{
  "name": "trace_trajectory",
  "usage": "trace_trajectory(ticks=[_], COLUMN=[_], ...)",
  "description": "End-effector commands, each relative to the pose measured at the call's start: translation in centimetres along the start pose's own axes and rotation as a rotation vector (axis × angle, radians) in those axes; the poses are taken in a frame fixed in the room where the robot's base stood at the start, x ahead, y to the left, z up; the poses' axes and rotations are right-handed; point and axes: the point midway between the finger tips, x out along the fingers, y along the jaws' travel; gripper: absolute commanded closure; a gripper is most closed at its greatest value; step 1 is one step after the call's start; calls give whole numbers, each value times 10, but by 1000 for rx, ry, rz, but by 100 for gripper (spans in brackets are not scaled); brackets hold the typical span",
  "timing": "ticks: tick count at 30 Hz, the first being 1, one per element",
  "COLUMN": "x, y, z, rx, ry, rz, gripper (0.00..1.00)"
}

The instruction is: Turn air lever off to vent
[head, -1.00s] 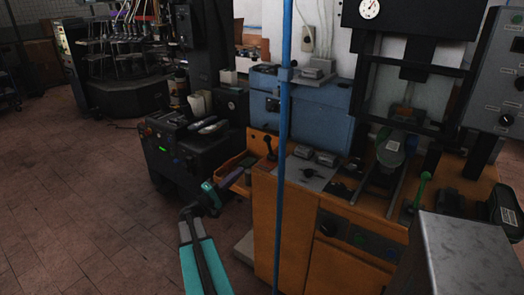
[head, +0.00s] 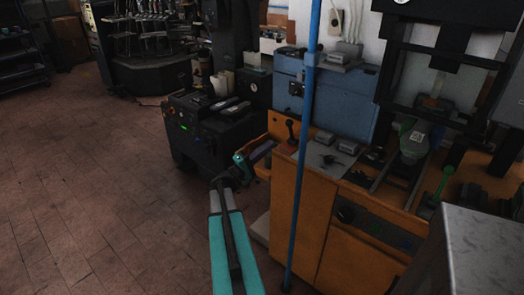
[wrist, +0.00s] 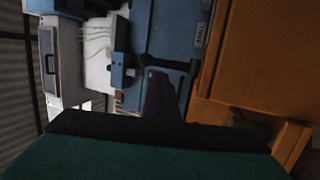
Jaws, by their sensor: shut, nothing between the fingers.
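A black lever with a ball knob (head: 290,125) stands upright at the left end of the orange cabinet's top; I take it for the air lever. It shows in the wrist view as a dark bar (wrist: 172,63) lying sideways in the turned picture. My gripper (head: 270,147) is just left of and below the lever in the head view, shut and empty. In the wrist view its dark purple finger end (wrist: 158,88) is close to the lever; I cannot tell whether they touch. No lever label is readable.
The orange cabinet (head: 296,215) carries grey switch boxes and a green-knobbed lever (head: 443,180) farther right. A blue vertical pole (head: 302,175) stands in front of it. A blue machine (head: 325,95) is behind. A black unit (head: 215,140) stands left; floor at left is clear.

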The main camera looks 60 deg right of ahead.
Motion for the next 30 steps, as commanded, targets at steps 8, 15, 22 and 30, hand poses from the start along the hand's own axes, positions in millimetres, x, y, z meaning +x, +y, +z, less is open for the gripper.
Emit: trace_trajectory(ticks=[8, 15, 22, 30], x=[43, 75, 90, 92], y=[2, 1, 0, 0], z=[0, 0, 0, 1], rx=[0, -1, 0, 0], ry=[-3, -2, -2, -1], rz=[0, -1, 0, 0], gripper=[100, 100, 100, 100])
